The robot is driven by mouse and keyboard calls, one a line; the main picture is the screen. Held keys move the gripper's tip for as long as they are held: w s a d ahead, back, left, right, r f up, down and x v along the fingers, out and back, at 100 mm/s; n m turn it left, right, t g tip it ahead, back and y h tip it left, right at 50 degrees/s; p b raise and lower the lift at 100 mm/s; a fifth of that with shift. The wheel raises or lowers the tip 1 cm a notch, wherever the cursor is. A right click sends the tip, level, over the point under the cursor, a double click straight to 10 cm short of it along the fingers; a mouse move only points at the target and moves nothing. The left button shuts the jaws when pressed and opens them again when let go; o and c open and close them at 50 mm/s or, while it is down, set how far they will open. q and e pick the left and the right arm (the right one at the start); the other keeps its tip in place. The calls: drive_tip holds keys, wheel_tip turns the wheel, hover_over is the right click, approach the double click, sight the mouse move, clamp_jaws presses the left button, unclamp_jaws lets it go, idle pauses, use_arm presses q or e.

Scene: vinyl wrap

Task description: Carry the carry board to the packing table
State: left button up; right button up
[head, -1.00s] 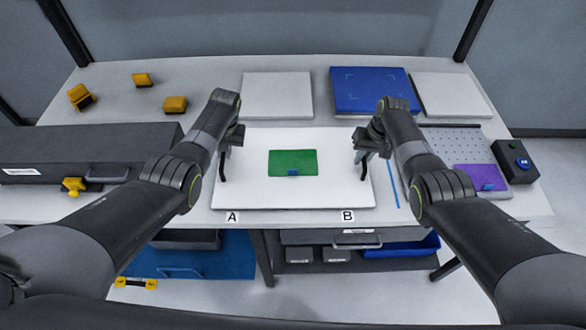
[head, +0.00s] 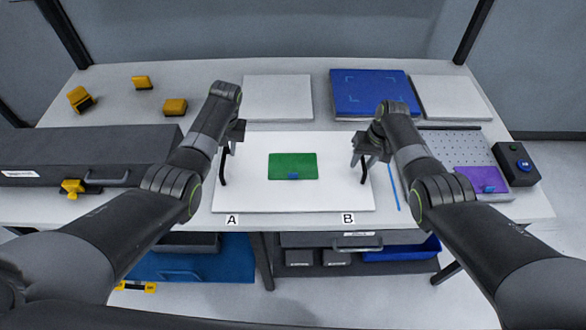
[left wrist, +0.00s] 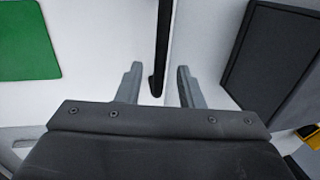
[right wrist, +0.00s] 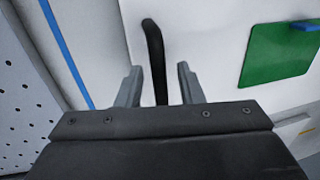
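The white carry board (head: 245,198) lies flat on the worktable, with a green sheet (head: 293,166) bearing a small blue piece on its middle. A black handle stands at each side of the board. My left gripper (head: 236,140) is at the left handle (head: 223,172). The left wrist view shows that handle (left wrist: 162,45) between the two spread fingers, with gaps on both sides. My right gripper (head: 366,150) is at the right handle (head: 363,175). In the right wrist view this handle (right wrist: 154,55) stands between spread fingers, also with gaps. I cannot identify the packing table.
White panels (head: 277,97) and a blue panel (head: 370,92) lie behind the board. A perforated plate (head: 450,147) with a purple sheet (head: 482,178) is at right, beside a black button box (head: 515,163). A long dark case (head: 80,150) and several yellow blocks (head: 175,107) are at left.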

drive_tip(key=shift+r, duration=0.1)
use_arm(q)
wheel_tip(320, 180, up, 8)
drive_tip(key=d, duration=0.1)
drive_tip(key=shift+d+r, duration=0.15)
drive_tip(key=shift+d, duration=0.15)
use_arm(e)
wheel_tip(320, 180, up, 12)
drive_tip(key=d, duration=0.2)
drive_tip(key=shift+d+f, duration=0.15)
drive_tip(key=shift+f, duration=0.05)
drive_tip(key=shift+f, duration=0.1)
